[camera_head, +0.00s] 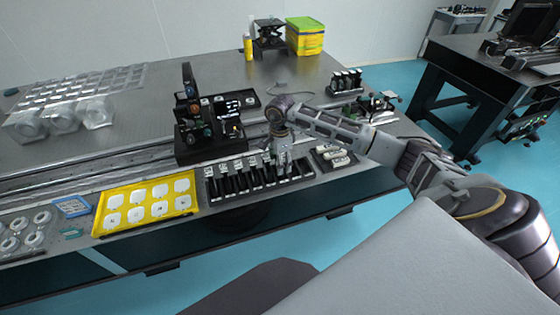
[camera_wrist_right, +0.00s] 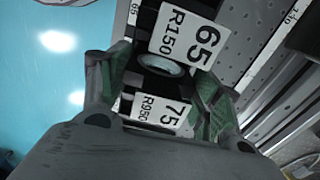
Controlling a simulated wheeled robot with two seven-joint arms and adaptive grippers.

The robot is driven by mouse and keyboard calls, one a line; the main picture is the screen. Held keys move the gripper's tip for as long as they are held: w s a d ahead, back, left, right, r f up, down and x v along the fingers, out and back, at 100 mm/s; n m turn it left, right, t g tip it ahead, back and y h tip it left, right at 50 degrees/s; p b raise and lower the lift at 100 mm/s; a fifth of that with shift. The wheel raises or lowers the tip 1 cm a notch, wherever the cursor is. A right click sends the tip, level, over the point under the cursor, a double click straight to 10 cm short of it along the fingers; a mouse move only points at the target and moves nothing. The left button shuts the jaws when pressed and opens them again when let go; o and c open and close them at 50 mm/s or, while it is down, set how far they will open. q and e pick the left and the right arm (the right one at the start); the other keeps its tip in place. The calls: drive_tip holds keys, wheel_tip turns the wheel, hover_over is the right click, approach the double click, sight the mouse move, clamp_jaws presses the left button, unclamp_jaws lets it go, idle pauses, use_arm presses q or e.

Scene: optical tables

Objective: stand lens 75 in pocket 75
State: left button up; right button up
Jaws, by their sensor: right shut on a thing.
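The black rack (camera_head: 258,181) with a row of pockets and white labels stands on the near edge of the table. My right gripper (camera_head: 283,158) reaches down over the right part of this rack. In the right wrist view, lens 75 (camera_wrist_right: 158,110), with a white label reading 75 R950, sits between the fingers of my right gripper (camera_wrist_right: 158,100), which is shut on it. Its lower part is hidden by the gripper, and I cannot tell whether it touches a pocket. The label of pocket 75 cannot be made out. My left gripper is not in view.
A lens labelled 65 R150 (camera_wrist_right: 186,38) is close beside the held one. A yellow tray (camera_head: 146,203) with white pieces lies left of the rack. A small tray (camera_head: 333,157) is close on its right. A black optical mount (camera_head: 205,150) stands behind it.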

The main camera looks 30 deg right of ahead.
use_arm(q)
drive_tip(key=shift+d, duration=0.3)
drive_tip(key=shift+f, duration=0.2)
use_arm(e)
drive_tip(key=shift+f, duration=0.2)
idle(0.3)
drive_tip(key=o, duration=1.2)
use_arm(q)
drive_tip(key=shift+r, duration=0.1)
use_arm(e)
drive_tip(key=shift+r, duration=0.15)
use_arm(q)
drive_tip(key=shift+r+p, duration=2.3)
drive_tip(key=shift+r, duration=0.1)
use_arm(e)
drive_tip(key=shift+r, duration=4.85)
